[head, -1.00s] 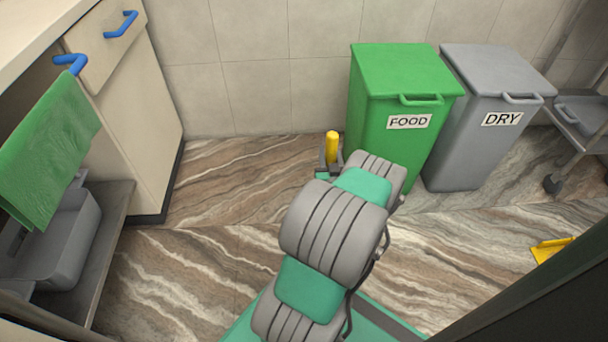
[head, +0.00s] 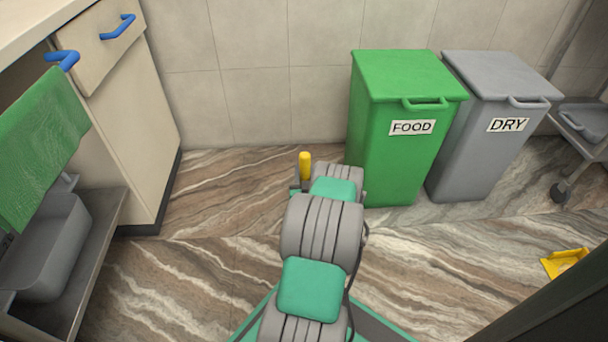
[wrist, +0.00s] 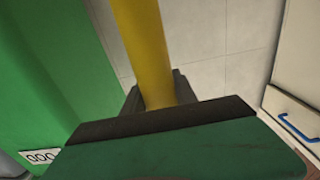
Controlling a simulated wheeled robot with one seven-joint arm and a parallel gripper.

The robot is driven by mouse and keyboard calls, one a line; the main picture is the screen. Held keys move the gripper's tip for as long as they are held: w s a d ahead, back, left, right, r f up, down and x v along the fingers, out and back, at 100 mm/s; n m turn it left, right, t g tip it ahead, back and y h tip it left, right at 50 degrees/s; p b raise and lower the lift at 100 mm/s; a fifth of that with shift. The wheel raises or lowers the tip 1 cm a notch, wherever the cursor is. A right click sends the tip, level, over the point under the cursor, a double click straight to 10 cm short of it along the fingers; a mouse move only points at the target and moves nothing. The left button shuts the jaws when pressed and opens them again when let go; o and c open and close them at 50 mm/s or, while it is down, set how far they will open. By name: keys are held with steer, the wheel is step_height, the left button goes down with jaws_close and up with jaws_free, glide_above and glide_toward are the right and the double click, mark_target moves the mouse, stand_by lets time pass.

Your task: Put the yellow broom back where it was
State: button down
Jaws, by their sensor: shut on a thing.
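The yellow broom (head: 305,166) shows in the head view only as a short upright yellow piece of handle above my gripper (head: 300,188). The rest of it is hidden behind my arm. In the wrist view the yellow handle (wrist: 144,50) runs up from between the dark fingers of my gripper (wrist: 158,96), which is shut on it. The broom's head is not visible in either view. My gripper is over the floor, left of the green FOOD bin and in front of the tiled wall.
The green FOOD bin (head: 390,150) and grey DRY bin (head: 470,150) stand against the wall. A cream cabinet (head: 130,130) and a green cloth (head: 40,145) are at the left. A yellow object (head: 563,262) lies on the floor at right. Floor between cabinet and bins is clear.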

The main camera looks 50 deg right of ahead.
steer(key=shift+r, duration=0.1)
steer(key=c, duration=1)
jaws_free()
steer(key=shift+o, duration=0.2)
